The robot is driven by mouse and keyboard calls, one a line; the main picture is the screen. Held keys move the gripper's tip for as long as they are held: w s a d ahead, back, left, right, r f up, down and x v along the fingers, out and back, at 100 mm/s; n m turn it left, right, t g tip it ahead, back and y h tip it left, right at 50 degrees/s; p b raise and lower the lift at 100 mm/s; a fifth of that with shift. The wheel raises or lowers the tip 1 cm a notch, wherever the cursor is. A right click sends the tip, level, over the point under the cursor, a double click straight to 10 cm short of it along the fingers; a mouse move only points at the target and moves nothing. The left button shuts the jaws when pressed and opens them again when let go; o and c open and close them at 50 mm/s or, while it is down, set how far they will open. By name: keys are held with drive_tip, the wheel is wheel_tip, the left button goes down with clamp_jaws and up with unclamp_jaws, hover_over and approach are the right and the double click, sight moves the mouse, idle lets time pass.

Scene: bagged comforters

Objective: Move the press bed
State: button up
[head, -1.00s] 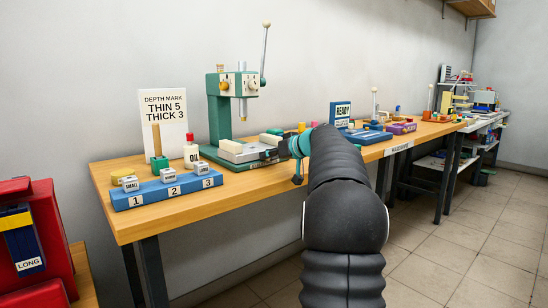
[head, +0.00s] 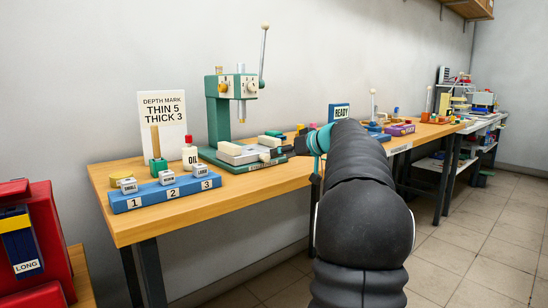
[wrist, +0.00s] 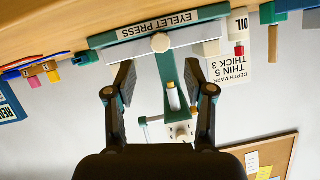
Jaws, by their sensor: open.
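The eyelet press (head: 222,115) is a green stand with a cream head and a lever, on the wooden bench. Its press bed (head: 238,152), a pale slab with a round cream knob (head: 264,157) at the front, lies on the green base. In the upside-down wrist view, the bed (wrist: 205,48) and knob (wrist: 160,42) lie beyond my gripper (wrist: 159,72). Its two dark fingers are spread wide with nothing between them, and the knob is roughly centred beyond the gap. In the head view my arm largely hides the gripper, right of the bed.
A blue rack (head: 165,192) numbered 1 to 3, an oil bottle (head: 190,155) and a depth card (head: 162,115) stand left of the press. A READY sign (head: 340,112) and small coloured items are to the right. A red case (head: 35,245) is at lower left.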

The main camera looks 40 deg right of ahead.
drive_tip(key=v, duration=0.5)
